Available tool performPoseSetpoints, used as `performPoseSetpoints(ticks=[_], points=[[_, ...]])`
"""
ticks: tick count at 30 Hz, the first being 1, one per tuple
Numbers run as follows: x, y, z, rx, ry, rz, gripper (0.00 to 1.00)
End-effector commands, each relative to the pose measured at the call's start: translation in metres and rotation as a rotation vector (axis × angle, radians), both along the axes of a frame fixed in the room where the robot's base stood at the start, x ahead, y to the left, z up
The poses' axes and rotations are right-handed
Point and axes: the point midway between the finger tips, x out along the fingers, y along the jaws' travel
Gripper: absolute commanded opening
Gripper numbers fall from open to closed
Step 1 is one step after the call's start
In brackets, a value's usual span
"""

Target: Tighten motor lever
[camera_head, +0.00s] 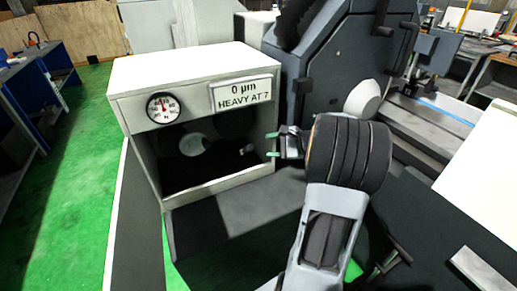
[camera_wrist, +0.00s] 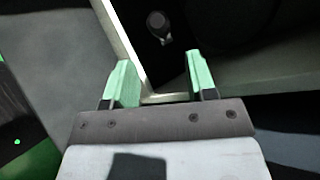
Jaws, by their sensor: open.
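My gripper (camera_head: 272,144) is open and empty, its two green fingertips at the right edge of the cabinet's opening. In the wrist view my gripper (camera_wrist: 161,72) shows its fingers spread apart, with the pale edge of the opening between them. A small grey knob-ended part (camera_wrist: 158,22) stands in the dark interior beyond the fingertips, apart from them; it looks like the motor lever. A small light part (camera_head: 248,149) inside the cabinet, left of my gripper, is probably the same thing. Its lower end and its angle are unclear in the dark.
A pale round part (camera_head: 193,144) sits deeper inside. The dark grinder (camera_head: 335,60) stands behind my arm. Green floor is clear at left.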

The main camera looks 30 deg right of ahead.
Motion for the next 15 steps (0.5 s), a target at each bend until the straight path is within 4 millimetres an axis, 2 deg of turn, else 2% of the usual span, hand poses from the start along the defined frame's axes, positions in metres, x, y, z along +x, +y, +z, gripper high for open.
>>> performPoseSetpoints(ticks=[6, 15], points=[[-0.023, -0.018, 0.012, 0.0, 0.0, -0.003, 0.52], [-0.033, -0.026, 0.018, 0.0, 0.001, -0.001, 0.52]])
